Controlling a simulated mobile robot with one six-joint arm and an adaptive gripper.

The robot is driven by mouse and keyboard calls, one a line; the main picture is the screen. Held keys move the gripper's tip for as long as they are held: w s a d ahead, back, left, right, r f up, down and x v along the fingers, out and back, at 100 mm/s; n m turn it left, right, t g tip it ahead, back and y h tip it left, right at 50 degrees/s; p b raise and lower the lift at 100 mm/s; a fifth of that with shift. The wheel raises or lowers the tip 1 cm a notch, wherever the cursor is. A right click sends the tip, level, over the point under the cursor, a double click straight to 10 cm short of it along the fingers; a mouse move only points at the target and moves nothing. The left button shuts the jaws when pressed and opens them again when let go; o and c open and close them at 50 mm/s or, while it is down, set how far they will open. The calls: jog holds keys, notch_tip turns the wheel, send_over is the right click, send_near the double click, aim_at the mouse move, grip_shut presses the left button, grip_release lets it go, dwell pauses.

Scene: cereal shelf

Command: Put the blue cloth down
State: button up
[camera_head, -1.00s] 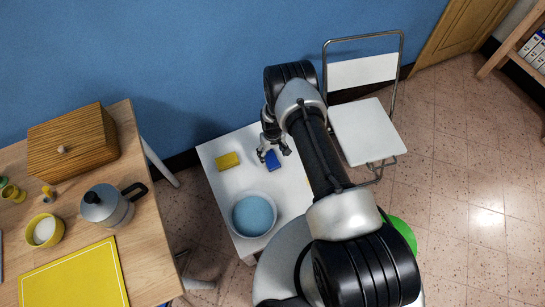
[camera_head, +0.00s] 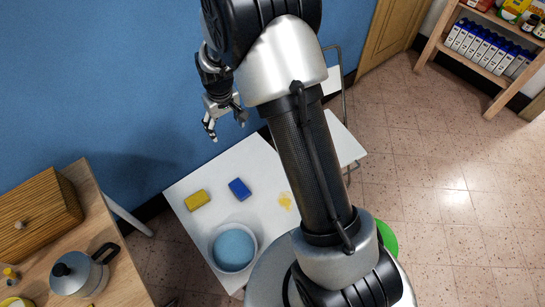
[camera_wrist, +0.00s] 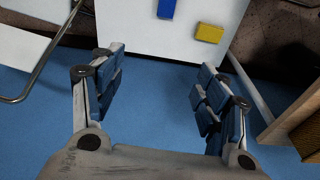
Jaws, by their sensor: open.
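The blue cloth (camera_head: 239,189), a small folded block, lies on the white table (camera_head: 222,174), between the yellow block and the table's right part. It also shows at the top edge of the wrist view (camera_wrist: 166,9), partly cut off. My gripper (camera_head: 226,124) is open and empty. It is raised above the table near the blue wall, apart from the cloth. In the wrist view, its two fingers (camera_wrist: 160,68) are spread wide with nothing between them.
A yellow block (camera_head: 198,200) and a round basin of blue water (camera_head: 234,248) stand on the white table. A yellow stain (camera_head: 285,201) marks its right part. A wooden table at left holds a moka pot (camera_head: 80,273) and a wooden box (camera_head: 37,213).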

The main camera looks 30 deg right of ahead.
jog(key=s+r+t, duration=0.1)
jog(key=s+r, duration=0.6)
jog(key=r, duration=0.3)
jog(key=s+r+t, duration=0.1)
jog(key=s+r, duration=0.6)
jog(key=r, duration=0.3)
jog(key=s+r+m+t, duration=0.1)
jog(key=s+r, duration=0.2)
jog(key=s, duration=1.4)
jog(key=shift+r, duration=0.2)
jog(key=shift+o, duration=0.4)
jog(key=shift+w+a, duration=0.1)
jog(key=shift+w, duration=0.05)
